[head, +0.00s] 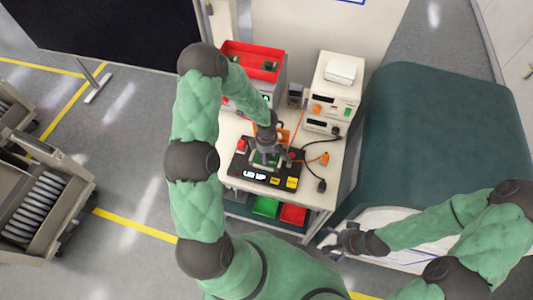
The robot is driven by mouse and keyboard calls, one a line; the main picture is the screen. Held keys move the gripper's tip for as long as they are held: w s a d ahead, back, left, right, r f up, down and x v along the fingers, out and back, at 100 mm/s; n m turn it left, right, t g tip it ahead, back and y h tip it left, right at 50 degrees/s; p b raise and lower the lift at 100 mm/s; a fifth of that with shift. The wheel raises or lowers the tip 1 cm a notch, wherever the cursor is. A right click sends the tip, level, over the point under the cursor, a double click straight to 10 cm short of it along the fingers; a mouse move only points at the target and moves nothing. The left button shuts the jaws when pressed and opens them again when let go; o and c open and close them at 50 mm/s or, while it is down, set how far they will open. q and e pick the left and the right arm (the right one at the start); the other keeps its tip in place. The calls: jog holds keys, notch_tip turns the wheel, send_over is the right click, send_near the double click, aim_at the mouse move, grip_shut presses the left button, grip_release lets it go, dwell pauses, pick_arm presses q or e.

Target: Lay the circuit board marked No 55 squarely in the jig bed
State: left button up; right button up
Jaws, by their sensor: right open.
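A black jig unit (238,172) with white lettering and yellow labels lies on the bench trolley. A small green board (257,163) shows at its middle, partly hidden under my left gripper (267,155). I cannot read a number on the board or tell whether it lies flat and square in the bed. My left gripper points down right over the board; its fingertips are too small and covered to tell if they are shut on it. My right gripper (338,243) is open and empty, off to the right of the trolley's front edge.
A red bin (236,50) holding dark green pieces stands at the back left of the trolley (232,128). Stacked cream instruments (335,92) stand at the back right, with cables near the jig. Green (266,206) and red (293,214) bins sit below. A dark green covered bulk (440,130) is at right.

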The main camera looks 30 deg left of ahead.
pick_arm(q)
jog(key=shift+r, duration=0.25)
notch_tip(320, 180, up, 12)
jog(key=p, duration=0.3)
jog(key=m+t+y, duration=0.1)
jog(key=m+t, duration=0.1)
jog(key=m, duration=0.8)
send_over(270, 175)
notch_tip(270, 175, down, 10)
jog(key=shift+a+f, duration=0.1)
jog(key=s+d+m, duration=0.1)
jog(key=d, duration=0.1)
jog(key=s+d+f+m+h, duration=0.1)
jog(key=d+m, duration=0.1)
jog(key=s+d+f+m+h, duration=0.1)
jog(key=s+d, duration=0.1)
jog(key=shift+f, duration=0.1)
jog(key=s+d+m+g+h, duration=0.1)
jog(key=s+d+m+h, duration=0.2)
jog(key=s+d, duration=0.4)
jog(key=shift+s+d+f+m+g, duration=0.25)
jog(key=shift+s+d+m+g, duration=0.05)
jog(key=shift+m, duration=0.5)
